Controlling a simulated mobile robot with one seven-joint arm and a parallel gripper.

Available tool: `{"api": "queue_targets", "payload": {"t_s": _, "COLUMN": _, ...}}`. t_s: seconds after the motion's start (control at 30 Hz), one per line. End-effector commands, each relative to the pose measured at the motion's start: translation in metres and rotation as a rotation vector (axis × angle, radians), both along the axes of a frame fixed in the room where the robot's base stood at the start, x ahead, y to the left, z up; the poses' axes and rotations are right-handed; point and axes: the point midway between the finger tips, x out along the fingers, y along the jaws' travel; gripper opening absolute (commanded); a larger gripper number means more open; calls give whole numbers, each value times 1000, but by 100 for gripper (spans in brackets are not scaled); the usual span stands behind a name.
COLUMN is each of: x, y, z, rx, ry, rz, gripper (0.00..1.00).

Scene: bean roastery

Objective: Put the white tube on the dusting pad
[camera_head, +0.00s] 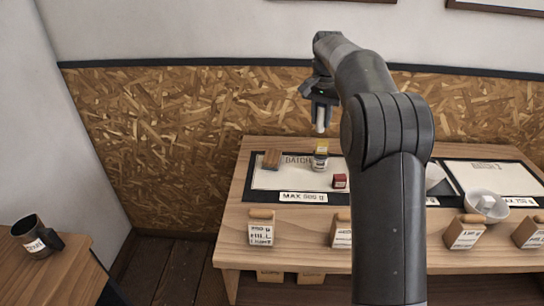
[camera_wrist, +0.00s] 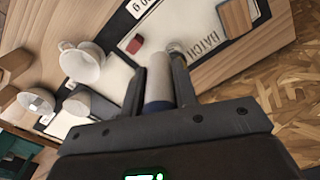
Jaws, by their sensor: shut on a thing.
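My gripper (camera_head: 320,108) is shut on the white tube (camera_head: 320,126), which hangs roughly upright, its lower end showing. In the wrist view the tube (camera_wrist: 158,88) sits between the two fingers, in front of the board. Below it in the head view, a small pale container with a yellow top (camera_head: 321,157) stands on a white, black-bordered board marked BATCH (camera_head: 285,180). The tube appears apart from the container. No surface is clearly labelled as the dusting pad, so I cannot tell which one it is.
A brown block (camera_head: 271,159) and a red block (camera_head: 339,181) lie on the BATCH board. A white bowl (camera_head: 490,215) holding a white cube stands at right. Wooden labelled blocks (camera_head: 261,229) line the table's front edge. A dark mug (camera_head: 36,238) stands on another table.

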Motion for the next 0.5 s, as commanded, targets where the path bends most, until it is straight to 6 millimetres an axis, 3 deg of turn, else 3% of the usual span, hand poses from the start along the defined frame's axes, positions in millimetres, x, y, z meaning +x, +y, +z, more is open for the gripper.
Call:
{"api": "queue_targets", "payload": {"t_s": 0.2, "x": 35, "y": 24, "z": -15, "rx": 4, "ry": 0, "rz": 1, "gripper": 5}}
{"api": "queue_targets", "payload": {"t_s": 0.5, "x": 53, "y": 39, "z": -35, "rx": 9, "ry": 4, "rz": -1, "gripper": 5}}
